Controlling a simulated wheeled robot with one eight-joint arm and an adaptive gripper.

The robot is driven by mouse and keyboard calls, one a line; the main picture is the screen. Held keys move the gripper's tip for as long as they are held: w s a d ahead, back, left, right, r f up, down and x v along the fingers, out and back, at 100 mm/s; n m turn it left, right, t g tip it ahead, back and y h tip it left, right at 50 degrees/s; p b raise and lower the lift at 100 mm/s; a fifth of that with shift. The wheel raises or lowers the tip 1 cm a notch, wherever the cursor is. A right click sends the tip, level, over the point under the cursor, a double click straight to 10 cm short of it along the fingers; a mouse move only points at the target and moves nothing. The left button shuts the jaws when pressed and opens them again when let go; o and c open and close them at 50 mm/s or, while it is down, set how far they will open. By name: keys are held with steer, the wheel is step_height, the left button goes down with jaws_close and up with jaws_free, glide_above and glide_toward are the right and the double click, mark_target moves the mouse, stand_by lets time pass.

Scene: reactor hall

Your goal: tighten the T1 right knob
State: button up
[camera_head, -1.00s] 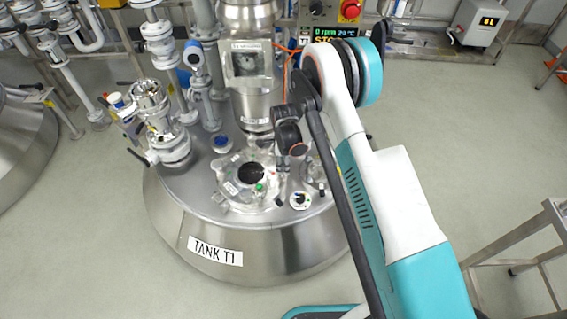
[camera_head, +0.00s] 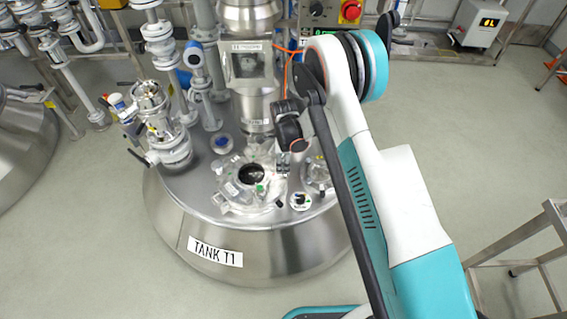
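The steel tank T1 (camera_head: 300,247) stands in the middle, with a "TANK T1" label on its front. On its top is a round hatch (camera_head: 228,190) with a dark round centre, a green spot and several small fittings around its rim. My gripper (camera_head: 283,168) points down at the right rear edge of the hatch, small and partly hidden by my wrist. I cannot tell whether its fingers are open or touch anything. The right knob cannot be made out clearly; it seems to be at or behind my gripper.
A valve assembly (camera_head: 168,140) stands left. A metal frame (camera_head: 525,238) stands at far right; floor between is clear.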

step_height(320, 180, up, 10)
stand_by(0.4)
